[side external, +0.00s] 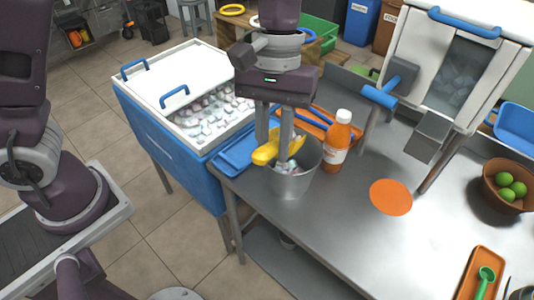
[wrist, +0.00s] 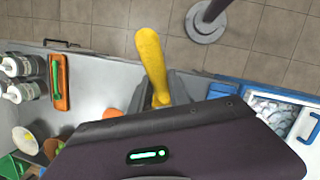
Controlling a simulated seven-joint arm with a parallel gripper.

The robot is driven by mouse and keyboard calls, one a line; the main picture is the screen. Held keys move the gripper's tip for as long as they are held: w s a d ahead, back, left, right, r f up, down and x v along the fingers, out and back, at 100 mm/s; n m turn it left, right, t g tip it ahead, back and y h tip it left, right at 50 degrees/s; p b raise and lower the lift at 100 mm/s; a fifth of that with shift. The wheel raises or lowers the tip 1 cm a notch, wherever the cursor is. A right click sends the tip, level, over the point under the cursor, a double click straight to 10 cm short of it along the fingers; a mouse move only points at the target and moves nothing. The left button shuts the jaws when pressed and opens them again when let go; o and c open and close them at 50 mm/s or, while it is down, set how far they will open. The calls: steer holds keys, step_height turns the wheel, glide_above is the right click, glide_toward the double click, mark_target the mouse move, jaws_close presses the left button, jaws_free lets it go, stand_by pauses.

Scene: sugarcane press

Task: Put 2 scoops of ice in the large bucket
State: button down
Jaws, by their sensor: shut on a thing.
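The metal bucket (side external: 291,186) stands on the steel table near its left end, with pale and pinkish pieces showing inside. My gripper (side external: 273,140) is shut on a yellow scoop (side external: 265,154) right over the bucket's mouth. The scoop appears tilted at the rim; how much ice it holds cannot be told. Its yellow length also shows in the wrist view (wrist: 151,58), where my gripper's body hides the bucket. Ice (side external: 212,112) fills the open part of the blue ice chest (side external: 172,137), left of the table; it also shows in the wrist view (wrist: 276,112).
An orange disc (side external: 390,197), a bowl of limes (side external: 499,198) and an orange tray with a green scoop (side external: 486,275) are further right. The table's front middle is clear.

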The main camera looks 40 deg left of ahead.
steer(key=w+a+r+g+h, duration=0.2)
steer(key=w+r+g, duration=0.1)
steer(key=w+g, duration=0.3)
steer(key=shift+w+a+r+g+h, duration=0.3)
steer(key=shift+w+a+g, duration=0.1)
steer(key=shift+w, duration=0.2)
steer(key=shift+d, duration=0.1)
steer(key=s+t, duration=0.1)
steer(key=s+d+t+y, duration=0.1)
steer(key=s, duration=0.1)
steer(key=s+t, duration=0.1)
steer(key=shift+s+d+t+y, duration=0.25)
steer(key=shift+d+t+y, duration=0.05)
steer(key=shift+t, duration=0.1)
steer(key=shift+s+f, duration=0.1)
steer(key=shift+s, duration=0.05)
